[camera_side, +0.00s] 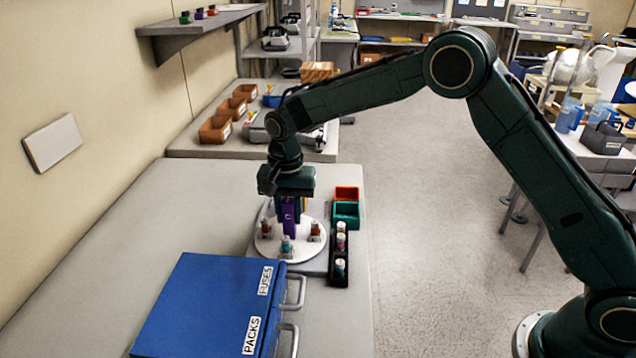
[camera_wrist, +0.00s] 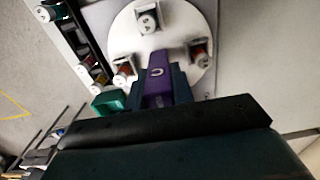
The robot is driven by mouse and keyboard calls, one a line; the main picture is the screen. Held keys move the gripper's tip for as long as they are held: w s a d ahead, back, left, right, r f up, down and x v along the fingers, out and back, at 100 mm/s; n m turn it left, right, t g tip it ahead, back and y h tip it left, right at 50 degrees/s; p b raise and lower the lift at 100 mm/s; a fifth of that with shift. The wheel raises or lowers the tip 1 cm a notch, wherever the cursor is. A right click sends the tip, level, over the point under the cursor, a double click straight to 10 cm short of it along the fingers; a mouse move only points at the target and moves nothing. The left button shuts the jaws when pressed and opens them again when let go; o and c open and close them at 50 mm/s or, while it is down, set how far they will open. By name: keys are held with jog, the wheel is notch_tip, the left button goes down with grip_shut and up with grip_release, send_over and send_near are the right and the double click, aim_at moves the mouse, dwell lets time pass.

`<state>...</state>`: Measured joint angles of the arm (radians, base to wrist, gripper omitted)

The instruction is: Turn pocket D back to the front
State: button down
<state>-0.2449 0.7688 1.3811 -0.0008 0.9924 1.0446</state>
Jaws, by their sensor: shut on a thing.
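A round white turntable (camera_side: 272,249) stands on the bench, and its disc also fills the upper middle of the wrist view (camera_wrist: 168,37). Around its rim I see a teal vial (camera_side: 287,247) at the front, an orange-red vial (camera_side: 265,229) at left and a red vial (camera_side: 315,231) at right, each in a small holder. The pocket letters are too small to read surely, so I cannot tell which is D. My gripper (camera_wrist: 161,84) points down over the disc, shut on an upright purple block (camera_wrist: 157,72) marked C. The block hides the pocket behind it.
A black rack (camera_side: 340,264) with several vials stands close right of the turntable, with a teal bin (camera_side: 346,213) and a red-orange bin (camera_side: 346,193) behind it. A blue drawer cabinet (camera_side: 205,305) marked FUSES and PACKS stands in front. The bench at left is clear.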

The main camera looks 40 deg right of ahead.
jog(key=c, duration=1.5)
grip_release()
notch_tip(320, 180, up, 14)
jog(key=shift+f, duration=0.1)
